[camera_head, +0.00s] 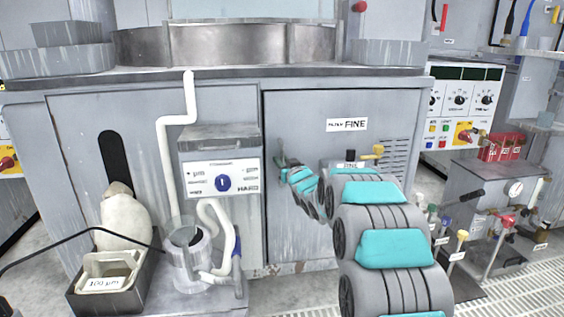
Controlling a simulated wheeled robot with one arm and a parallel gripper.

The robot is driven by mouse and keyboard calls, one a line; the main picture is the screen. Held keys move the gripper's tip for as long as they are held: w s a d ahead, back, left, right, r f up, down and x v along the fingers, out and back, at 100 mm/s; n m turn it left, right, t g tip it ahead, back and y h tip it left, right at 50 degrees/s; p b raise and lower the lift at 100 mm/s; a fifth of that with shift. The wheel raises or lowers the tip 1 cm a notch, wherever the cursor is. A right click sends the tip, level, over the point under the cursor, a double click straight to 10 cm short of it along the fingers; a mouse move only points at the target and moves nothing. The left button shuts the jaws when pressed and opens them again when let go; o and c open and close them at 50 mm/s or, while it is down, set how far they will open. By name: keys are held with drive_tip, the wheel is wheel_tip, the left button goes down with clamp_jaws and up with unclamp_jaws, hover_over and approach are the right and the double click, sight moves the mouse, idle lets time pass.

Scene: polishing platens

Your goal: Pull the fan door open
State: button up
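A grey cabinet door (305,115) with a label (347,124) reading "FILTER FINE" fills the centre-right of the machine front. No label reading "fan" is legible. The door looks shut, its left edge in line with the neighbouring panel. A small dark greenish handle (281,157) is near that left edge. My grey and teal arm reaches from the bottom right toward the handle. My gripper (286,172) is at or very near the handle, small and partly hidden by my arm. I cannot tell whether its fingers touch the handle or are open.
A grey control box (218,145) with a hose stands left of the door. A valve stand (490,190) is at right. Grated floor (515,298) shows at lower right.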

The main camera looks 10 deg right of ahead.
clamp_jaws()
idle(1.0)
